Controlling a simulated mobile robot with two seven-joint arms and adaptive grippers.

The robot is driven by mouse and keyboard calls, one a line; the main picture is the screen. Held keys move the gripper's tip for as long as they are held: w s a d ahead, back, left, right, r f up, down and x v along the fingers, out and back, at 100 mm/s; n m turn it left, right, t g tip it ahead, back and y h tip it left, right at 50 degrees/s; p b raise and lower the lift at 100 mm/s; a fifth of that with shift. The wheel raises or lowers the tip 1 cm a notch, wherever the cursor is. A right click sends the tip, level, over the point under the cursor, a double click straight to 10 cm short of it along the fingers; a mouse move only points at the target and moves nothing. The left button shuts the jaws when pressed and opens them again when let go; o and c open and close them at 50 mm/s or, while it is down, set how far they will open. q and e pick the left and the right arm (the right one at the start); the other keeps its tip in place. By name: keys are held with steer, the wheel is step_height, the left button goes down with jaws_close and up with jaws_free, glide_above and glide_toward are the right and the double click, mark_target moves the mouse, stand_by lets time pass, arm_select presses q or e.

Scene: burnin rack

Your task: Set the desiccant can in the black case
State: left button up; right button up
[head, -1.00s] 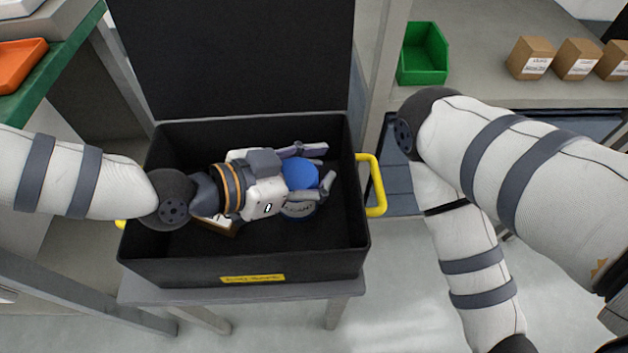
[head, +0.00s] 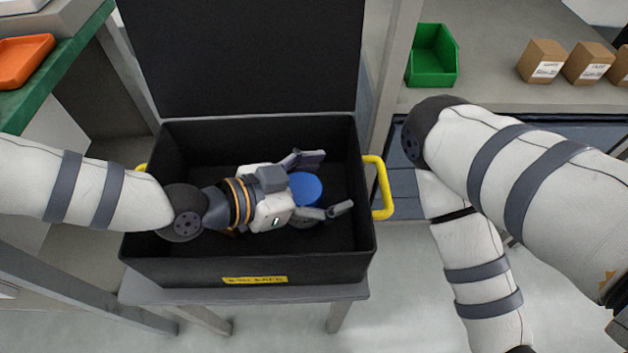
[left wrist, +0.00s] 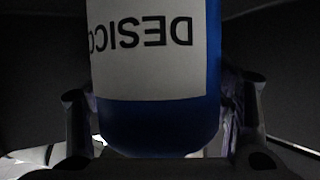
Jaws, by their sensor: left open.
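The desiccant can (head: 305,188) shows a blue top inside the black case (head: 245,265), toward its right half. In the left wrist view the can (left wrist: 155,125) is blue with a white label, its lettering upside down. My left gripper (head: 328,184) is inside the case, open, with one finger on each side of the can. The gripper hides part of the can, and I cannot tell whether its base rests on the case floor. The case lid (head: 240,60) stands open at the back. My right gripper is out of view.
The case sits on a grey stand (head: 340,292) and has a yellow handle (head: 382,188) on its right side. My right arm is right of the case. A green bin (head: 432,58) and brown boxes (head: 541,62) are on the back-right shelf. An orange tray (head: 25,62) is far left.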

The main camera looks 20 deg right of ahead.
arm_select(q)
steer(key=shift+a+r, duration=0.15)
steer(key=shift+r, duration=0.15)
steer(key=v, duration=1.1)
steer(key=shift+a, duration=0.3)
